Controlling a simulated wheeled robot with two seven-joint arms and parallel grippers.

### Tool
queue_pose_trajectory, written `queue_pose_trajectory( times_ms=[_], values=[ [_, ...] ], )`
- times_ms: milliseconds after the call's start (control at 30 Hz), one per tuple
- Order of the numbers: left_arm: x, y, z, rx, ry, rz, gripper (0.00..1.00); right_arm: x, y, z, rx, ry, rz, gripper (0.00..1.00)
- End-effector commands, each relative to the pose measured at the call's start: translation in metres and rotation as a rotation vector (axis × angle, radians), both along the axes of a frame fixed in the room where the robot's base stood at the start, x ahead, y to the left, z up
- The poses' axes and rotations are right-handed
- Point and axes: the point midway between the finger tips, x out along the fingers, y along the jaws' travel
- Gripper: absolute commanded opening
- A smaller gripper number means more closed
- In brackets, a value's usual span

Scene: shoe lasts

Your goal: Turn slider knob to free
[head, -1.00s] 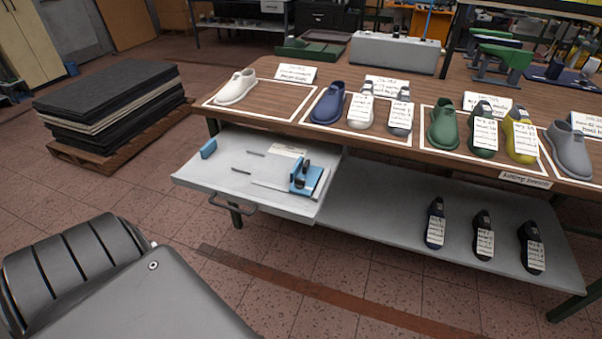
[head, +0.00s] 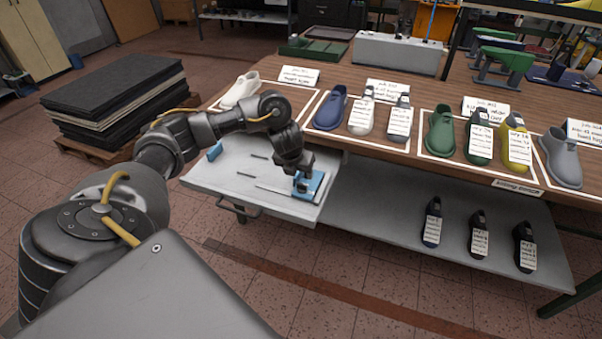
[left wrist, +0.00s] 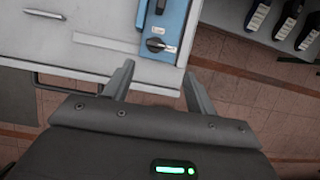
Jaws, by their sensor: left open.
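The blue slider (head: 315,186) sits at the right end of the pulled-out grey drawer tray, partly covered by my left gripper (head: 303,172). In the left wrist view the blue body (left wrist: 172,22) shows at the top, cut off by the edge. Its dark knob (left wrist: 155,45) lies at the near end, its pointer roughly crosswise, with small white labels beside it that I cannot read. My left gripper (left wrist: 158,68) is open and empty, its fingers spread, with the knob just beyond the fingertips and between them in the picture. Contact is not visible. My right gripper is not in view.
The grey tray (head: 215,178) also carries a small blue block (head: 215,151) and thin rods. The wooden table (head: 275,92) above holds several shoes and lasts. Three dark lasts stand on the lower shelf (head: 375,210). Black sheets (head: 115,85) are stacked at left.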

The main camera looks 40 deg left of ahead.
Motion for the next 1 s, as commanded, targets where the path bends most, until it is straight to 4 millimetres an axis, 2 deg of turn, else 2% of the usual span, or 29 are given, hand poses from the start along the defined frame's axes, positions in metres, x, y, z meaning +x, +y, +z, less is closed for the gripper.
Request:
queue_pose_trajectory(
  times_ms=[100,267,433,700,1000],
  values=[
    [-0.002,0.008,0.007,0.023,0.008,-0.014,0.56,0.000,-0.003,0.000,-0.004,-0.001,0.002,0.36],
    [0.000,0.008,-0.001,0.022,0.009,-0.014,0.56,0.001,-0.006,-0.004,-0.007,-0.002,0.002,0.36],
    [0.008,0.010,-0.028,0.019,0.012,-0.011,0.56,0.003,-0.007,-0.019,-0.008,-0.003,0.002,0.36],
    [0.026,0.017,-0.069,0.020,0.011,-0.009,0.56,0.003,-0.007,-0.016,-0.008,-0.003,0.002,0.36],
    [0.037,0.020,-0.093,0.020,0.007,-0.010,0.56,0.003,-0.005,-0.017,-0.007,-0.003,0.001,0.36]
  ],
)
